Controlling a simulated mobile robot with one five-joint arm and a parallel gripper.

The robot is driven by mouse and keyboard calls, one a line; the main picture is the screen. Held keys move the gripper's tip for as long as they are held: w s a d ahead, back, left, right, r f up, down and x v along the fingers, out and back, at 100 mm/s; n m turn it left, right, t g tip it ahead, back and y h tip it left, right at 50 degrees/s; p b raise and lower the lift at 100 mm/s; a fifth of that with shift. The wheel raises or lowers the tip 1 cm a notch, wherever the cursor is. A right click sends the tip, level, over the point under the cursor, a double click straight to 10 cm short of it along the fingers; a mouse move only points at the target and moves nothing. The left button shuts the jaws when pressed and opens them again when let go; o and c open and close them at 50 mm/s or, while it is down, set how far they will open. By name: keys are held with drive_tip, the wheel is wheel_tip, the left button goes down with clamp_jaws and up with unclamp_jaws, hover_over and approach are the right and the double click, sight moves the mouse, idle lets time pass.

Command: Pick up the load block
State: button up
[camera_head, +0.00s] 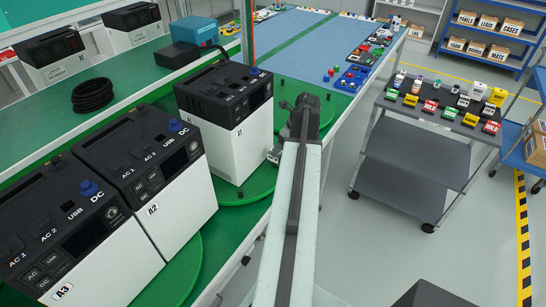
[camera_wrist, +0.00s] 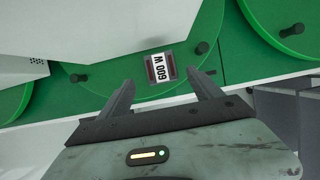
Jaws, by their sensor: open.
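The load block (camera_wrist: 153,69) is a small dark piece with a white "600 W" label. It lies on a green turntable (camera_wrist: 110,82) in the wrist view, near the table's edge. My gripper (camera_wrist: 160,79) is open, with one dark finger on each side of the block's near end. The fingers look apart from the block, and most of it lies just beyond the fingertips. I cannot tell the height between them. In the head view my arm reaches to the turntable's edge, and I cannot make out the block there.
A white power station with a black top (camera_head: 227,95) stands on the turntable, left of my arm. Two more, A2 (camera_head: 165,205) and A3 (camera_head: 100,270), stand nearer. Dark knobs (camera_wrist: 203,48) rise from the turntables.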

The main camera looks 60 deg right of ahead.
drive_tip(key=b+x, duration=0.1)
drive_tip(key=x, duration=0.1)
drive_tip(key=shift+w+f+b, duration=0.15)
drive_tip(key=shift+f+b, duration=0.15)
drive_tip(key=shift+b, duration=0.1)
drive_tip(key=b+x, duration=0.5)
drive_tip(key=shift+d+f, duration=0.15)
drive_tip(key=shift+f, duration=0.05)
drive_tip(key=shift+r, duration=0.2)
drive_tip(key=shift+c, duration=0.6)
clamp_jaws()
